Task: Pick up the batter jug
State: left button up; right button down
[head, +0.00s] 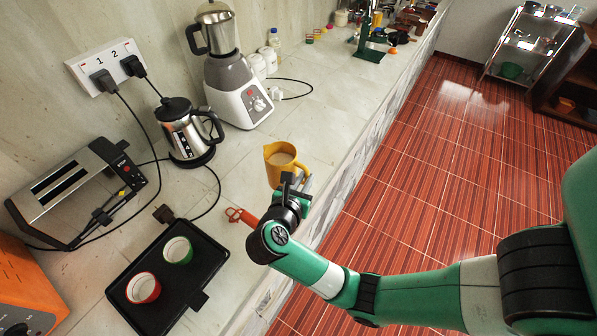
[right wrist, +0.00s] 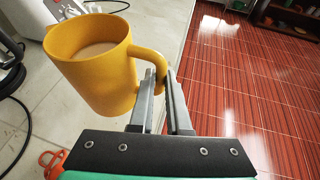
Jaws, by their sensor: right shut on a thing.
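The batter jug (head: 281,163) is a yellow jug with pale batter inside, near the counter's front edge. In the right wrist view the jug (right wrist: 97,72) fills the left side, with its handle toward the fingers. My right gripper (head: 298,181) is shut on the jug's handle; in the right wrist view its fingers (right wrist: 165,92) sit on either side of the handle's lower part. The jug looks slightly tilted in the right wrist view. I cannot tell whether its base touches the counter. My left gripper is not in view.
A black tray (head: 185,308) holds a red cup (head: 143,288) and a green cup (head: 177,250). An orange-red handled item (head: 241,215) lies beside my wrist. A kettle (head: 188,130), blender (head: 236,95) and toaster (head: 85,190) stand toward the wall, with cords between. The counter drops to red floor at right.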

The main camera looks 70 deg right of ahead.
jog(key=s+a+r+p, duration=0.1)
jog(key=s+a+r, duration=0.1)
jog(key=s+a, duration=0.2)
jog(key=shift+s+r, duration=0.25)
jog(key=shift+r, duration=0.15)
